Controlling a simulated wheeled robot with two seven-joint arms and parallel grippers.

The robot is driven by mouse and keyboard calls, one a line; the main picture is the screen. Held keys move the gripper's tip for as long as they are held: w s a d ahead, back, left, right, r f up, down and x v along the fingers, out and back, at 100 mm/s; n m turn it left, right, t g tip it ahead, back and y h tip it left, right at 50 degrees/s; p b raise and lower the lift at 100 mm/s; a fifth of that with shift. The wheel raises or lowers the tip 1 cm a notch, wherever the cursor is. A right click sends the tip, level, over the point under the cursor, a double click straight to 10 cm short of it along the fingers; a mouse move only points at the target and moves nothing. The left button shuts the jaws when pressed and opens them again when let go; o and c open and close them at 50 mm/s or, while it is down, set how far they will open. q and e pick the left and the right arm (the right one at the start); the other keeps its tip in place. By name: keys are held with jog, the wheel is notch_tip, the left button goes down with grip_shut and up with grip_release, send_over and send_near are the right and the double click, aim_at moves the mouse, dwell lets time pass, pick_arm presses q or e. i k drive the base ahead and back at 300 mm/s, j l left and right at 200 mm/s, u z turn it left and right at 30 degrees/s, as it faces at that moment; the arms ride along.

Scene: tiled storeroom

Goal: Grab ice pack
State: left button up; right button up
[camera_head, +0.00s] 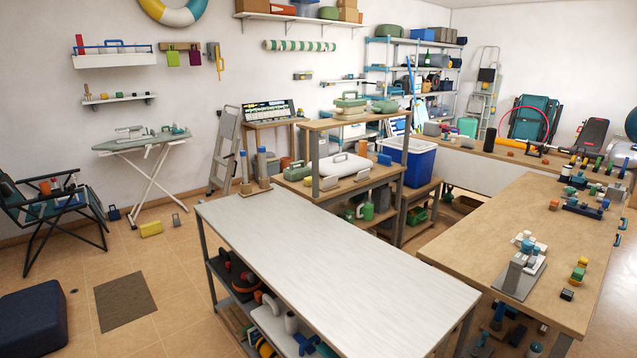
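I cannot pick out an ice pack for certain; the many small items are too small to tell apart. A blue cooler-like bin (408,160) with a white rim stands right of the wooden shelf table, and what lies in it is not clear. A small blue item (384,159) lies on that shelf table, beside a white case (341,165). Neither of my grippers is in view.
A wooden workbench (500,225) with several tools stands at right. Open tiled floor (180,275) lies at left, near a dark blue ottoman (32,318).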

aim_at(384, 159)
jog(key=i+j+u, duration=0.55)
jog(key=i+u, duration=0.2)
jog(key=i, duration=0.25)
jog(key=i+j+u, duration=0.1)
jog(key=i+u, duration=0.25)
jog(key=i, duration=2.05)
jog(key=i+z, duration=0.15)
jog(key=i, duration=0.35)
jog(key=i+j+z, duration=0.2)
jog(key=i, duration=0.3)
jog(key=i+z, duration=0.15)
jog(key=i, duration=0.35)
jog(key=i+j+z, duration=0.2)
jog(key=i, duration=0.3)
jog(key=i+l+z, duration=0.2)
jog(key=i+z, duration=0.8)
jog(key=i, duration=0.2)
jog(key=i+j+z, duration=0.3)
jog(key=i+z, duration=0.2)
jog(key=i+l+z, duration=0.1)
jog(key=i+z, duration=0.15)
jog(key=i, duration=0.55)
jog(key=i+z, duration=0.2)
jog(key=i, duration=0.6)
jog(key=i+j+z, duration=0.25)
jog(key=i, duration=0.55)
jog(key=i+j+z, duration=0.2)
jog(key=i, duration=1.15)
jog(key=i+l, duration=0.05)
jog(key=l, duration=0.05)
